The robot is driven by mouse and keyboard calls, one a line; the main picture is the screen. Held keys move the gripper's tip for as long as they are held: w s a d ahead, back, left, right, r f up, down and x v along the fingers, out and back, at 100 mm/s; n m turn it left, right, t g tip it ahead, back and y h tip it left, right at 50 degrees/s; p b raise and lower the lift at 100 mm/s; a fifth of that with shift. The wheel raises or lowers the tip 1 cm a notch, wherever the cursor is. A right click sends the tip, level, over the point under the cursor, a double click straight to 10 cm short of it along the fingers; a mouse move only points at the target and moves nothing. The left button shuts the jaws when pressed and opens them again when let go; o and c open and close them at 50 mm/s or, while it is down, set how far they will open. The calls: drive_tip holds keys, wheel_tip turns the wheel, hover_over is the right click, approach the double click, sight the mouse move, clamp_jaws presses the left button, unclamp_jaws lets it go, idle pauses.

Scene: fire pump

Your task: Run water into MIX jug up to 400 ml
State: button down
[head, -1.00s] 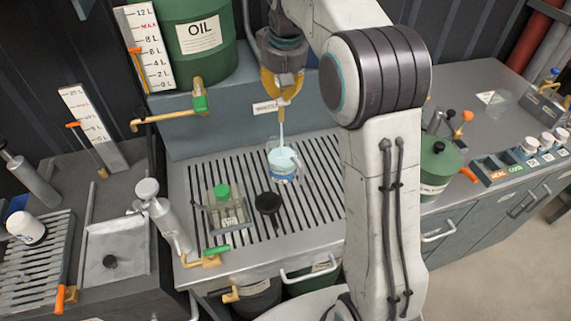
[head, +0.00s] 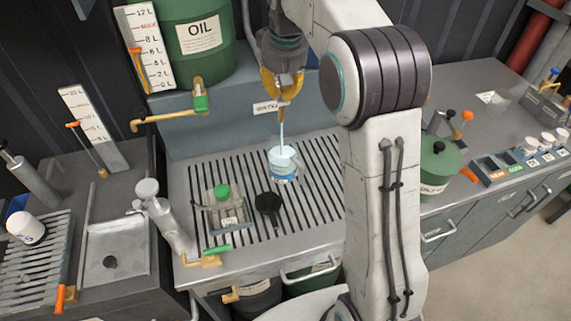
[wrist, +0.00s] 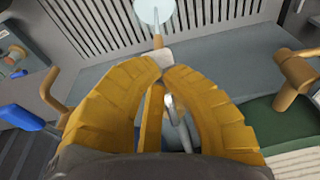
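The clear jug (head: 283,165) with a blue band stands upright on the slotted drain grate (head: 320,205). A thin water stream (head: 282,135) falls into it from the spout above. Pale water shows in the jug, but its marks are too small to read. The jug's round top (wrist: 155,10) also shows in the wrist view. My gripper (head: 283,92) is at the water tap, above the jug. In the wrist view its yellow fingers (wrist: 163,70) meet at the tips just behind the spout (wrist: 158,42). The tap's lever is hidden, so I cannot tell whether they touch it.
A green-handled oil tap (head: 200,103) is left of my gripper, below the green oil drum (head: 195,45). A square green-capped bottle (head: 224,205) and a black round item (head: 267,203) are on the grate, left of the jug. A green can (head: 437,165) stands right of my arm.

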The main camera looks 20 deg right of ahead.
wheel_tip(320, 180, up, 5)
drive_tip(key=p, duration=0.5)
drive_tip(key=shift+r, duration=0.1)
idle(0.3)
drive_tip(key=shift+s+r+p, duration=0.45)
drive_tip(key=shift+s+r, duration=0.3)
drive_tip(key=shift+r, duration=0.2)
drive_tip(key=shift+s+r+p, duration=0.4)
drive_tip(key=shift+s+r, duration=0.35)
drive_tip(key=shift+r, duration=0.2)
